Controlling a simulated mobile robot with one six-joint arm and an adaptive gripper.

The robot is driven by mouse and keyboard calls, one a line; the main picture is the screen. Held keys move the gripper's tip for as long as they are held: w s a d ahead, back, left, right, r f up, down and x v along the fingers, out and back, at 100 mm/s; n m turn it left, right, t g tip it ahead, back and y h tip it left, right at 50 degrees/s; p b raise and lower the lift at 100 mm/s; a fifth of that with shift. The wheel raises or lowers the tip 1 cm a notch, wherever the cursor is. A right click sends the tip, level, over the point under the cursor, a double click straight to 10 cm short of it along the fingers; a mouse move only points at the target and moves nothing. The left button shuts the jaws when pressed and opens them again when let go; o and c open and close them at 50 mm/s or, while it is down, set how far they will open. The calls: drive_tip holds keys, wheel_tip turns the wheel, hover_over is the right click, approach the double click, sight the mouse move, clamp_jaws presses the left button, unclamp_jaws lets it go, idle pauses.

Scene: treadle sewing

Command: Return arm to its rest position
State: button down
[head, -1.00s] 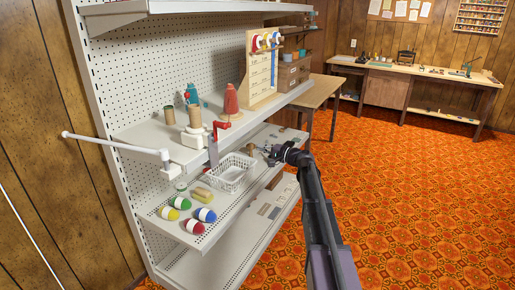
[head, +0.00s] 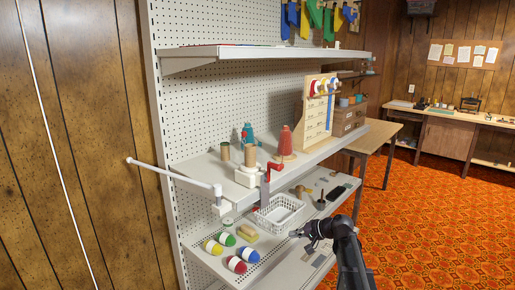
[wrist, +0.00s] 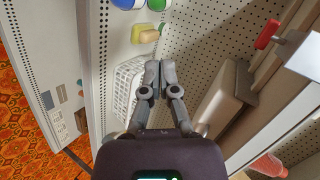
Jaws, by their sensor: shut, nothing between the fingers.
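I cannot tell the exact gap between fingers and basket. My arm comes up from the bottom right of the head view.
Several coloured spools (head: 237,264) and a yellow block (head: 248,232) lie left of the basket. A red cone (head: 285,142) and a white device with a red crank (head: 248,177) stand on the shelf above. A white rod (head: 170,173) sticks out left. Open floor (head: 440,225) is at right.

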drive_tip(key=shift+s+d+f+n+g+h+p, duration=0.2)
drive_tip(key=shift+s+d+f+n+g+h, duration=0.85)
drive_tip(key=shift+s, duration=3.1)
drive_tip(key=shift+s+d+f+n+g+h+p, duration=0.15)
drive_tip(key=shift+s+f+g+h, duration=1.3)
drive_tip(key=shift+s, duration=2.75)
drive_tip(key=shift+s+d+f+n+g+h+p, duration=0.25)
drive_tip(key=shift+s+d+f+n+g+h, duration=0.75)
drive_tip(key=shift+s+h, duration=2.4)
wheel_tip(320, 180, up, 20)
drive_tip(key=s+a+t+y+p, duration=0.1)
drive_tip(key=p, duration=2)
drive_tip(key=shift+s+m+y, duration=0.2)
drive_tip(key=shift+m+y, duration=0.1)
